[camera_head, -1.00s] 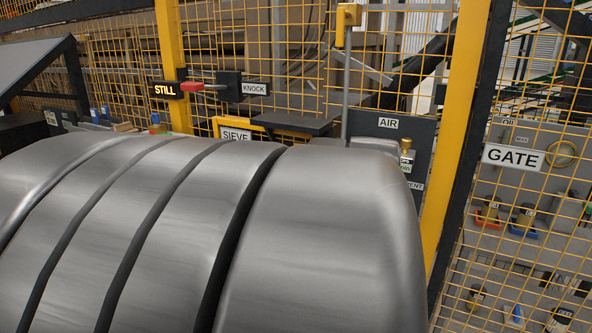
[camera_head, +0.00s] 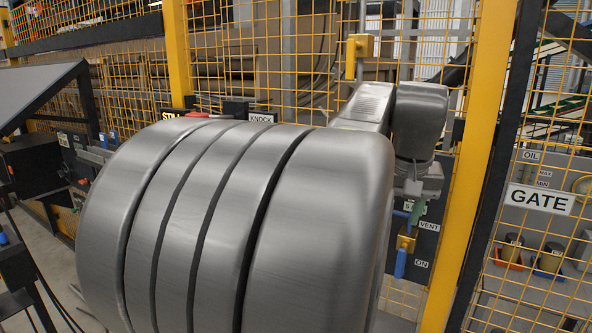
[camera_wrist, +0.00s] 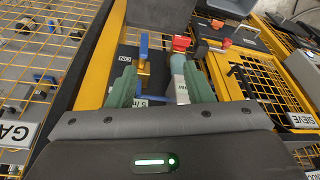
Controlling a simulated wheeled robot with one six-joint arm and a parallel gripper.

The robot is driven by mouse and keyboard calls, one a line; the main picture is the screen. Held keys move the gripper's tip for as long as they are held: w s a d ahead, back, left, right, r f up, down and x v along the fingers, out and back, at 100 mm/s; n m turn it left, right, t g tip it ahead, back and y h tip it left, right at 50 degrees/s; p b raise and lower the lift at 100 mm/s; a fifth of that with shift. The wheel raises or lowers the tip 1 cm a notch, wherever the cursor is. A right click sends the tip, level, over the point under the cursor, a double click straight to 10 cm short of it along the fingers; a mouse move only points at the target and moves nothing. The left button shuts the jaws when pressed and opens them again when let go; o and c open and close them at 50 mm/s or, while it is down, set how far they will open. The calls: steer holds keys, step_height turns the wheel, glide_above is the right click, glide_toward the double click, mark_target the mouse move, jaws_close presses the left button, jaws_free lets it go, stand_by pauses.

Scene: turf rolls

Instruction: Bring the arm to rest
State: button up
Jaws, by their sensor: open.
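My gripper (camera_wrist: 160,78) is open, its two green fingers apart in the wrist view. In the head view a green finger (camera_head: 417,212) shows below my grey wrist, in front of the dark panel (camera_head: 427,247) beside the yellow post. Between the fingers in the wrist view is a pale grey cylinder (camera_wrist: 179,78); I cannot tell whether the fingers touch it. A brass valve with a blue handle (camera_wrist: 143,47) is near the left finger. My large grey arm link fills the middle of the head view and hides part of the panel.
Yellow mesh fencing (camera_head: 258,65) runs behind. A yellow post (camera_head: 480,150) and the GATE sign (camera_head: 540,199) are on the right. The SIEVE sign (camera_wrist: 237,116) and a red knob (camera_wrist: 181,43) show in the wrist view. A dark sloping panel (camera_head: 45,90) is at left.

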steer(key=shift+w+d+r, duration=0.3)
steer(key=shift+w+r, duration=0.05)
steer(key=shift+r, duration=0.15)
steer(key=shift+w+d+r, duration=0.25)
steer(key=shift+w+r, duration=0.05)
steer(key=shift+r, duration=0.2)
